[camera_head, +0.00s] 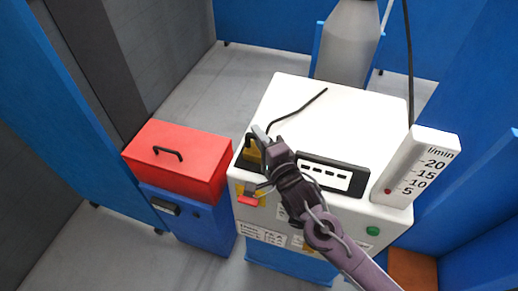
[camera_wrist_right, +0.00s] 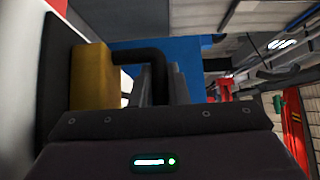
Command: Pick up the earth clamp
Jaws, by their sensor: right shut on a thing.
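The earth clamp, a yellow block with a black bent bar, (camera_head: 252,153) is at the left front corner of the white machine's top. In the right wrist view its yellow block (camera_wrist_right: 92,75) stands left of the fingers, and the black bar runs from it to between them. My right gripper (camera_head: 262,134) is over the clamp and shut on it; the fingers (camera_wrist_right: 166,85) show at the black bar in the wrist view. The gripper hides part of the clamp in the head view. I cannot tell whether the clamp touches the machine. My left gripper is not in view.
The white machine (camera_head: 300,105) has a black cable (camera_head: 298,110) on top, a dark labelled panel (camera_head: 333,175) and an upright flow gauge (camera_head: 420,165) at its right. A red toolbox (camera_head: 185,150) sits on a blue cabinet to the left. A grey cylinder (camera_head: 347,45) stands behind.

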